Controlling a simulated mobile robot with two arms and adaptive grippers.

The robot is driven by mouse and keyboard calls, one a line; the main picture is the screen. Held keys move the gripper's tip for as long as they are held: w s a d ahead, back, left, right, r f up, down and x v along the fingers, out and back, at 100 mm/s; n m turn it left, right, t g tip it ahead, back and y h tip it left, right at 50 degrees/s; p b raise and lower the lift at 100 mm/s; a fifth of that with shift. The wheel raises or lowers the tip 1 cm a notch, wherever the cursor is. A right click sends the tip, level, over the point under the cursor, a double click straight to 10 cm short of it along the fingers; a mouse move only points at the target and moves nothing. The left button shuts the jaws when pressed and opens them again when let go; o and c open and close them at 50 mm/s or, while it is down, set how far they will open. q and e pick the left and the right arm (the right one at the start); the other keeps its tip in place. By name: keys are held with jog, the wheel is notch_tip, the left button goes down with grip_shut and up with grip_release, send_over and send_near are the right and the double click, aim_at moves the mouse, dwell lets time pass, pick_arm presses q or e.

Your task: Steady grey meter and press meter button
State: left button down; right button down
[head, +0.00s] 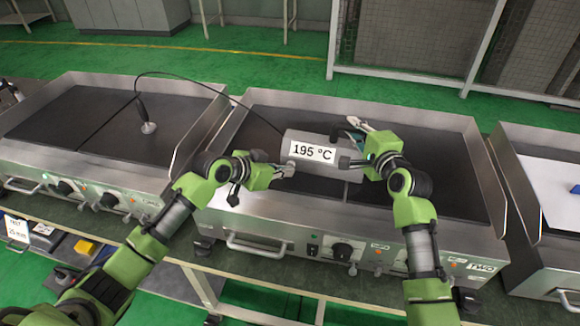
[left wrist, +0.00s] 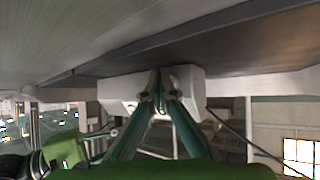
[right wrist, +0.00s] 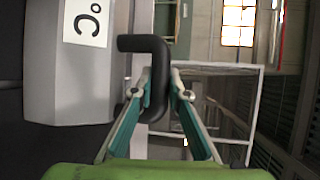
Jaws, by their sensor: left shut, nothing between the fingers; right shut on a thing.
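The grey meter (head: 300,137) stands on the middle griddle, its white display reading 195 °C. It also shows in the right wrist view (right wrist: 65,85), where part of the display is visible. My right gripper (right wrist: 160,80) is shut on the meter's black handle (right wrist: 145,43) at its right end. My left gripper (head: 284,170) is shut and empty, with its tips at the meter's lower left end. In the left wrist view its closed fingertips (left wrist: 160,78) are in front of a pale block (left wrist: 120,90); the fingers hide any button, and I cannot tell contact.
A black cable runs from the meter to a probe (head: 148,127) standing on the left griddle (head: 85,130). The middle griddle (head: 440,170) has bare room to the right. Another unit (head: 555,190) stands at the far right. Control knobs (head: 343,250) line the front.

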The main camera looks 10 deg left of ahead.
pick_arm(q)
jog(key=shift+s, duration=0.75)
pick_arm(e)
jog(key=shift+f, duration=0.1)
pick_arm(q)
jog(key=shift+s+a, duration=0.2)
jog(key=shift+s, duration=2.3)
pick_arm(e)
jog(key=c, duration=1.9)
grip_release()
jog(key=shift+s, duration=0.1)
